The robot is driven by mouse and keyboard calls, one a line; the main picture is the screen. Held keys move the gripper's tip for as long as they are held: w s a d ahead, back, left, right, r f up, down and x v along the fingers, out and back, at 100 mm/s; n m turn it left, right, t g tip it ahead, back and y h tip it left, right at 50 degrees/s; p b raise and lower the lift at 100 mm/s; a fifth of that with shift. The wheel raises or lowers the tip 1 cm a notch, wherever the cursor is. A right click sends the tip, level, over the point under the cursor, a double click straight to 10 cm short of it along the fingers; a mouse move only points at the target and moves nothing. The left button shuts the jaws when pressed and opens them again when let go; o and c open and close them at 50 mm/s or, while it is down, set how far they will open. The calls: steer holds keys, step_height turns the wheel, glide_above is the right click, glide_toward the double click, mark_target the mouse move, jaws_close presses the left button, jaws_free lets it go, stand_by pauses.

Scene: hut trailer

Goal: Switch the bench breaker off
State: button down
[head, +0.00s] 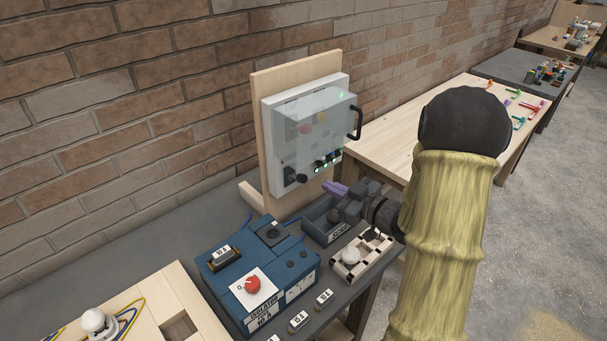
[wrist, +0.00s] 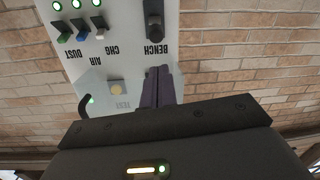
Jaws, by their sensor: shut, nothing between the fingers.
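The bench breaker is a black lever switch (wrist: 154,22) beside the printed word BENCH, upside down in the wrist view. In the head view it shows as a dark block (head: 290,175) at the lower left of the white panel (head: 268,140). I cannot tell its lever position for sure. My gripper (head: 335,188) is shut and empty, its purple fingers in front of the panel's lower part. In the wrist view the fingertips (wrist: 158,70) point towards the panel, close to the BENCH label in the picture; the remaining gap is unclear.
A clear cover (head: 325,112) with a black handle (head: 356,123) overlies the panel's upper part. Small switches (wrist: 81,30) labelled DUST, AIR and CHG sit beside the breaker under lit green lamps. A blue isolator box (head: 225,280) and a grey bin (head: 322,222) stand below.

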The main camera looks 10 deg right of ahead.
mark_target(303, 179)
steer(key=shift+w, duration=0.15)
steer(key=p+x, duration=0.3)
steer(key=x, duration=0.7)
steer(key=shift+p, duration=0.35)
steer(key=shift+f+b, duration=0.3)
steer(key=shift+b, duration=0.35)
